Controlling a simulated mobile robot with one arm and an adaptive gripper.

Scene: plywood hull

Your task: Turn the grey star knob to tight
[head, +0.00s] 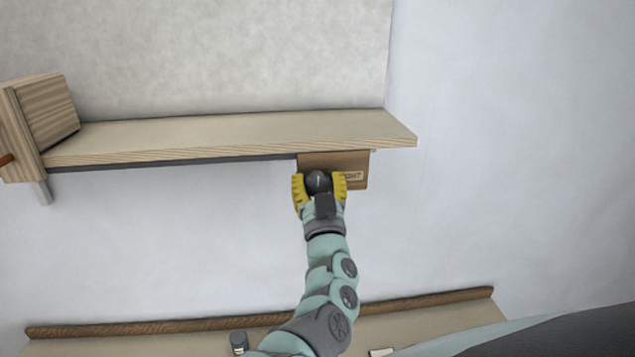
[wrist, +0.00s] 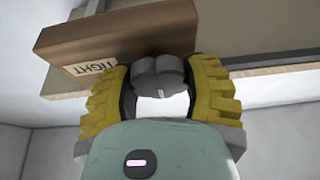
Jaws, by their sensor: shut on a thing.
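The grey star knob (wrist: 158,80) sits on a brown wooden block (wrist: 130,35) under the shelf. A light line marks the knob. A label reading TIGHT (wrist: 92,68) is on the block, left of the knob in the wrist view and right of it in the head view. My gripper (head: 319,184) has its yellow fingers on both sides of the knob and is shut on it; it also shows in the wrist view (wrist: 165,92). In the head view the knob (head: 318,181) is partly hidden by my gripper, and the block (head: 333,160) shows above it.
The wooden shelf (head: 230,135) runs just above the block. A wooden box-like piece (head: 45,110) stands at the shelf's left end. A lower surface (head: 430,318) with a dark wooden rail (head: 180,324) lies below. The wall right of the block is clear.

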